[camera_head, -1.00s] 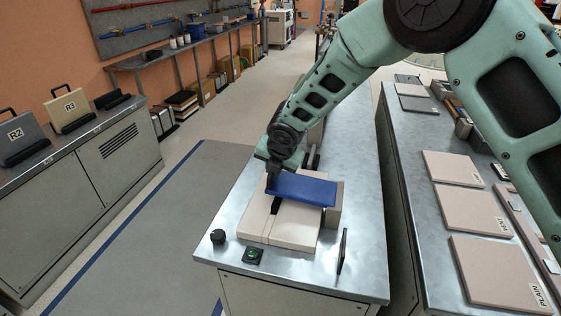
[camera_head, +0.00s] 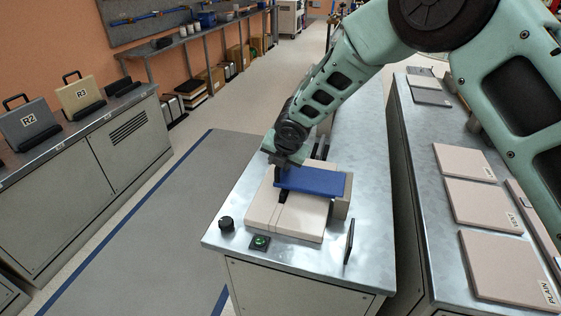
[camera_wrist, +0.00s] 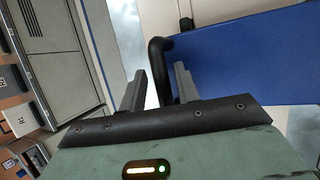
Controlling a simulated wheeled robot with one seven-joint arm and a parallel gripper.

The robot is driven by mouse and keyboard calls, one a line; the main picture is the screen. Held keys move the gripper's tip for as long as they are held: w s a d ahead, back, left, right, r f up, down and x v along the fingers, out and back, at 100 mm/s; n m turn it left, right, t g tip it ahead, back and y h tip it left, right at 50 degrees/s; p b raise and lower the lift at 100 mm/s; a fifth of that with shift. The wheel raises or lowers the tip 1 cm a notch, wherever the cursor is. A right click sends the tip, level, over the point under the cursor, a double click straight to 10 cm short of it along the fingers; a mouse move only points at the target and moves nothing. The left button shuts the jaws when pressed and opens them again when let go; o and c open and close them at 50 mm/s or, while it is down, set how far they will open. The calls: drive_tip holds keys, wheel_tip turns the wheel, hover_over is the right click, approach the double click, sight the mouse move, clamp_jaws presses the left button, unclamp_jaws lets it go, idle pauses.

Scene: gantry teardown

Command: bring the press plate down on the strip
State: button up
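The blue press plate (camera_head: 312,181) is held flat above the pale press bed (camera_head: 262,209) in the head view, with a visible gap under its near edge. A dark strip (camera_head: 282,196) lies on the bed, partly hidden under the plate. My gripper (camera_head: 279,178) is at the plate's left end. In the wrist view, the plate (camera_wrist: 240,55) fills the upper right. Its black bent handle (camera_wrist: 158,70) stands between the fingers of my gripper (camera_wrist: 160,84), which appear closed on it.
A black knob (camera_head: 227,224) and a green-lit button (camera_head: 260,242) are on the bench's front left. A thin dark upright panel (camera_head: 349,241) stands at front right. Pale plates (camera_head: 482,205) lie on the right-hand bench. Cases (camera_head: 30,124) stand on the left cabinet.

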drive_tip(key=shift+d+f, duration=0.1)
drive_tip(key=shift+d, duration=0.15)
drive_tip(key=v, duration=1.7)
drive_tip(key=shift+a+r, duration=0.2)
drive_tip(key=shift+r, duration=0.1)
drive_tip(key=shift+s, duration=0.15)
drive_tip(key=s+d+m+g, duration=0.2)
drive_tip(key=s+d+m, duration=0.3)
drive_tip(key=s+m, duration=0.7)
drive_tip(key=s+d+f+m+g+h, duration=0.1)
drive_tip(key=s+d+m+g, duration=0.2)
drive_tip(key=s+m, duration=0.9)
drive_tip(key=s+d, duration=0.2)
drive_tip(key=s, duration=0.6)
drive_tip(key=shift+f, duration=0.15)
drive_tip(key=shift+w, duration=0.1)
